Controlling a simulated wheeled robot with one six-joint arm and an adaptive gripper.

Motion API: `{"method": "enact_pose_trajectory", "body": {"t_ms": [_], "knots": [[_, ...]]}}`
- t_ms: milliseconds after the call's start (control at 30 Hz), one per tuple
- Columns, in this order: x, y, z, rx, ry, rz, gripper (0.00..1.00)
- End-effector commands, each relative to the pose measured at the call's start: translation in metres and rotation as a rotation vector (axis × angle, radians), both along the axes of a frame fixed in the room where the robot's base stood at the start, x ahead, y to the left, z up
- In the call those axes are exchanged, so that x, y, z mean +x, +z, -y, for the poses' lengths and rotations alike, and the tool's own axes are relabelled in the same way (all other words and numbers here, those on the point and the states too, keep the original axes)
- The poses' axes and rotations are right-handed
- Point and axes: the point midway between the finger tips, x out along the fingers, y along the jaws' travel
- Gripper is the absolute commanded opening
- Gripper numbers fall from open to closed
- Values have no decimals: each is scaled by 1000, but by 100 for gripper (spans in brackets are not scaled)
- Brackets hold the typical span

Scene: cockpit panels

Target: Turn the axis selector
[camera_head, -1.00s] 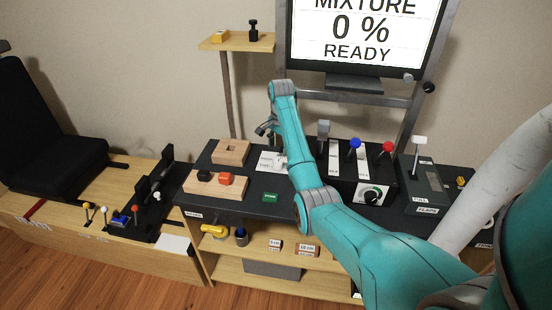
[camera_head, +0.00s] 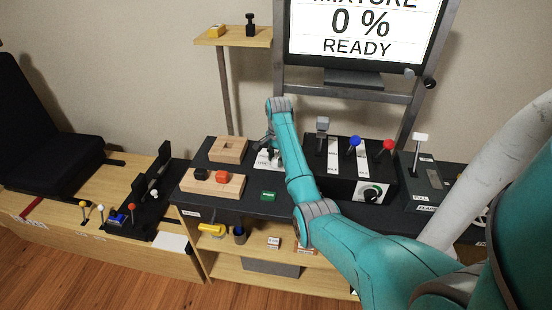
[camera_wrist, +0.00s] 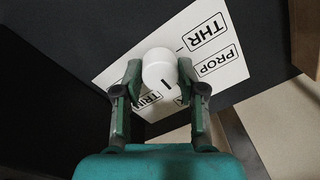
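My gripper (camera_wrist: 160,68) has one finger on each side of the knob, with a small gap visible at each side. Whether the fingertips reach down beside the knob or stay just above it is hard to tell.
Right of the selector stands a black lever box with a grey lever (camera_head: 322,124), a blue-knobbed lever (camera_head: 355,141) and a red-knobbed lever (camera_head: 389,145). A wooden block (camera_head: 229,148) and a wooden tray (camera_head: 230,187) lie left. A monitor (camera_head: 365,35) reads MIXTURE 0 % READY.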

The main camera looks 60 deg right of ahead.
Motion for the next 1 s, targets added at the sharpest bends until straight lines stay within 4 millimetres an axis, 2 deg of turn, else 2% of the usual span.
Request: {"method": "enact_pose_trajectory", "body": {"t_ms": [33,100,367,567,1000], "knots": [[0,0,0,0,0,0,20],[0,0,0,0,0,0,4],[0,0,0,0,19,0,5],[0,0,0,0,99,0,5],[-1,0,1,0,478,0,5]]}}
